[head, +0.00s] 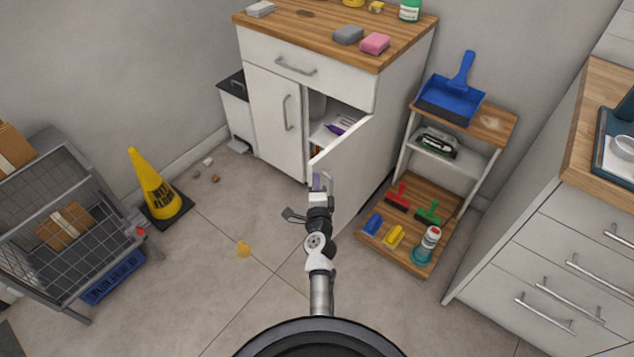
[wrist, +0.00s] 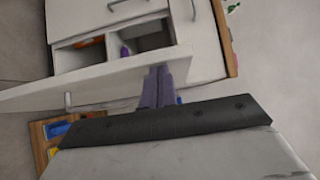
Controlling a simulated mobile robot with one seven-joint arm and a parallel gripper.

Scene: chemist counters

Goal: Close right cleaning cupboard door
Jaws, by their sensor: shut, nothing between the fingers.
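The right cupboard door (head: 352,165) of the white cleaning cupboard stands well open, swung out from its right side. In the wrist view the door (wrist: 60,88) crosses the picture as a long pale panel, with its handle (wrist: 68,100) on the lower side. My gripper (head: 317,179) is at the door's free edge in the head view, fingers shut and empty. In the wrist view its purple fingers (wrist: 163,72) overlap the door's outer face. I cannot tell whether they touch it. The left door (head: 274,115) is shut. A shelf with items shows inside the opening.
A wooden shelf rack (head: 385,230) with brushes and a bottle stands close right of the door. A yellow floor sign (head: 153,185) and a wire cart (head: 60,225) stand left.

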